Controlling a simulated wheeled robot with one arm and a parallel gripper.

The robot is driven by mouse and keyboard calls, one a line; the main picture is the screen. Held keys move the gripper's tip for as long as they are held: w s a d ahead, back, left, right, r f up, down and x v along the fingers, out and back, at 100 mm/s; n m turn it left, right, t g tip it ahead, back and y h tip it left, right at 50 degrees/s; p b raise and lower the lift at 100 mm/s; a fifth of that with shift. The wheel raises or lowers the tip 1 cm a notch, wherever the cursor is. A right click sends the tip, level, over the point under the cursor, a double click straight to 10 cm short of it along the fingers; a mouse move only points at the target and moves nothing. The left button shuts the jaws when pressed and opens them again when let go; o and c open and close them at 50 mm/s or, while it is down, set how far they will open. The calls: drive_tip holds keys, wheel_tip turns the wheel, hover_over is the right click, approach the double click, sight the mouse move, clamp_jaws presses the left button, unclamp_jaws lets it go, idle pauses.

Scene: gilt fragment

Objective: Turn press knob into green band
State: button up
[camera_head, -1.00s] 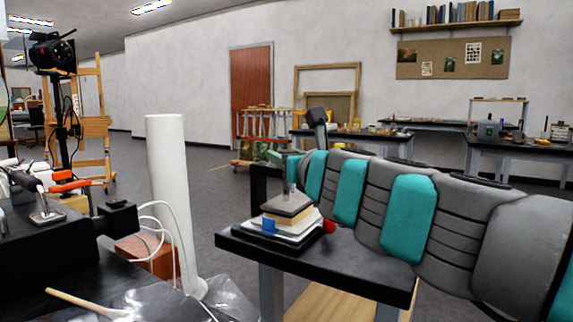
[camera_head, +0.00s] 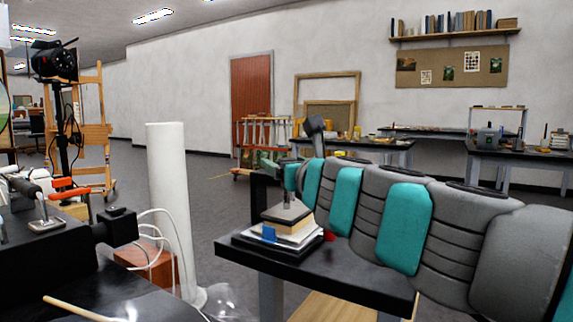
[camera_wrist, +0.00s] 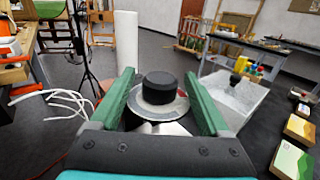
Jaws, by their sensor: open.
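The press (camera_head: 290,216) stands on the near end of a black table, with stacked pale and grey plates, a blue patch and a short metal post. In the wrist view its round black knob (camera_wrist: 160,86) sits on a silver disc (camera_wrist: 152,108), with a small reddish mark at the disc's right. My gripper (camera_wrist: 158,77) is open, its green fingers on either side of the knob, with gaps visible. In the head view my gripper end (camera_head: 291,174) is above the post. I cannot make out a green band or a pointer; the disc's near part is partly hidden by the gripper body.
A red item (camera_head: 328,235) lies beside the press. Grey floor is open behind.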

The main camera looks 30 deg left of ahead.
drive_tip(key=shift+s, duration=0.1)
drive_tip(key=v, duration=0.7)
drive_tip(key=shift+s+d, duration=0.2)
drive_tip(key=shift+d, duration=0.1)
idle(0.3)
